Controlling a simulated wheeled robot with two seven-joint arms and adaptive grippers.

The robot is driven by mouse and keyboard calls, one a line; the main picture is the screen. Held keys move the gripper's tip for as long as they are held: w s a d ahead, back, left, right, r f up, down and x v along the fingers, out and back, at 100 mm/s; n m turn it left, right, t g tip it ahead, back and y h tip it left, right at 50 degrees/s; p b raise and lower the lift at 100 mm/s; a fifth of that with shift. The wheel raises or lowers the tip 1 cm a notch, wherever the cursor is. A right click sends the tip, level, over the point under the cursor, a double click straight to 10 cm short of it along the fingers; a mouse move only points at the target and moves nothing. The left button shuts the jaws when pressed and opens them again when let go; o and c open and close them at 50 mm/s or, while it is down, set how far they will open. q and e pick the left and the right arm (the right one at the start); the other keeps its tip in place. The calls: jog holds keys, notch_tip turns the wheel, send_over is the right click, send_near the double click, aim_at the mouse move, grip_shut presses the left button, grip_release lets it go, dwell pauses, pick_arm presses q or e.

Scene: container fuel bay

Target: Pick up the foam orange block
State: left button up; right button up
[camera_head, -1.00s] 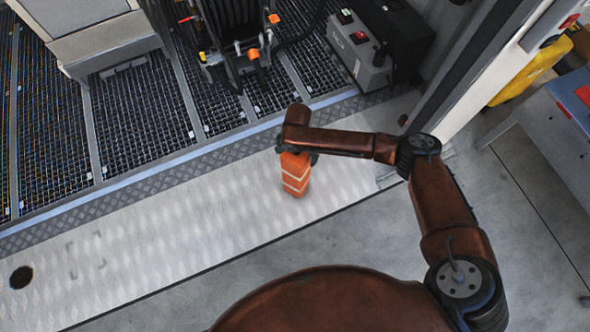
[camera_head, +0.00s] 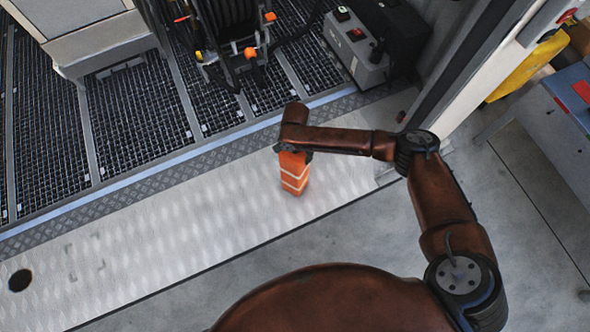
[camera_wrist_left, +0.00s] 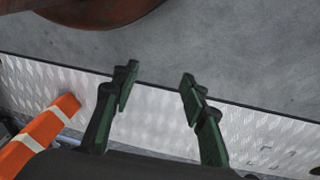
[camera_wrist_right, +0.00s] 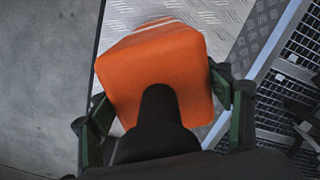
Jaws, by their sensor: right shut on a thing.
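The foam orange block (camera_head: 289,166) has white stripes and stands upright over the light metal tread strip. My right gripper (camera_head: 293,150) is at its top, shut on it. In the right wrist view the block (camera_wrist_right: 155,65) fills the space between the two fingers, which lie against its sides. I cannot tell whether its bottom touches the strip. My left gripper (camera_wrist_left: 157,82) is open and empty, with its fingers apart; it is outside the head view. The left wrist view shows the block (camera_wrist_left: 44,128) at lower left, beside the left fingers.
A black hose reel (camera_head: 238,35) stands on the dark grating (camera_head: 130,110). A grey control box (camera_head: 362,62) sits at upper right. A blue-topped bench (camera_head: 570,100) and yellow object (camera_head: 528,68) are far right. The tread strip (camera_head: 130,255) is clear left of the block.

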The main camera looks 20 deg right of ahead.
jog(key=c, duration=0.9)
jog(key=shift+r, duration=0.15)
